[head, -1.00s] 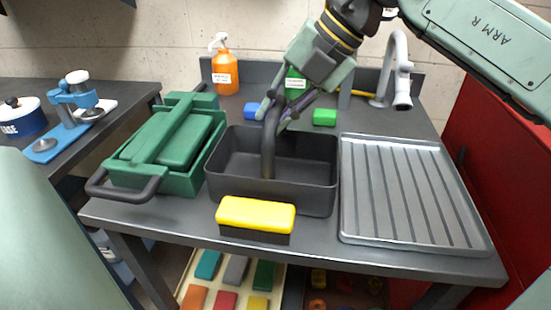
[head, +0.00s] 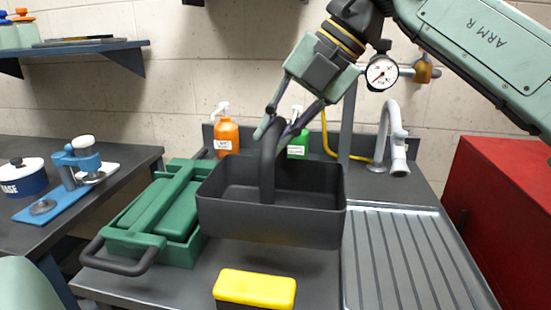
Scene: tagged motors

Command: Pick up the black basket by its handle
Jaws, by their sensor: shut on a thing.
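The black basket (head: 270,227) is an open rectangular bin with a tall arched handle (head: 268,170) across its middle. It hangs roughly level above the grey worktop, in the middle of the head view. My gripper (head: 275,132) comes from the upper right and is shut on the top of the handle. The fingers partly hide the top of the arch. The inside of the basket looks empty where I can see it.
A green toolbox (head: 160,215) stands close left of the basket, and a ribbed metal drainboard (head: 410,255) lies to the right. A yellow-topped block (head: 255,288) is in front.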

